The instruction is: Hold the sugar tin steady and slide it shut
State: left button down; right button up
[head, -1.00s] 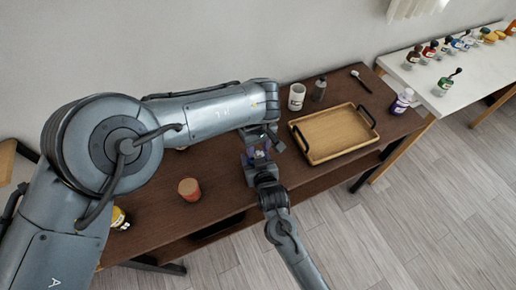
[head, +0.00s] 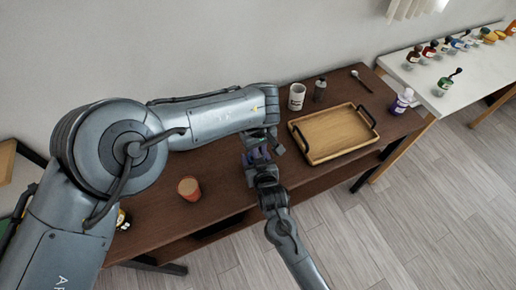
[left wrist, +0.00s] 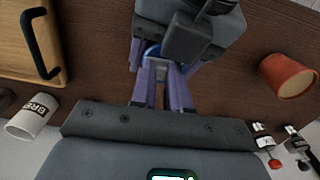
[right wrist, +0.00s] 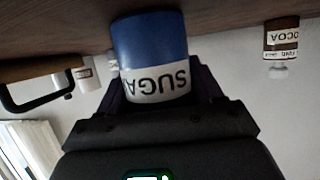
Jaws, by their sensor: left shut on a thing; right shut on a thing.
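The sugar tin (right wrist: 152,48) is blue with a white band lettered "SUGA" in the right wrist view. My right gripper (right wrist: 160,90) is shut on it, with a finger on either side. In the left wrist view my left gripper (left wrist: 160,90) has its purple fingers close together, shut at the tin, of which only a bit of blue shows. My right gripper faces it there. In the head view my left gripper (head: 257,152) and right gripper (head: 262,172) meet near the table's front edge and hide most of the tin. How far it is shut cannot be seen.
A wooden tray (head: 335,135) with dark handles lies just right of the grippers. A white mug (head: 297,96) and dark bottle (head: 320,90) stand behind. A terracotta cup (head: 189,189) stands to the left, and a purple-labelled bottle (head: 401,101) at the right end. The table between cup and grippers is clear.

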pick_arm(q)
jog(key=shift+a, duration=0.1)
jog(key=shift+s+a, duration=0.35)
jog(key=shift+a, duration=0.3)
jog(key=c, duration=1.1)
grip_release()
notch_tip(320, 180, up, 12)
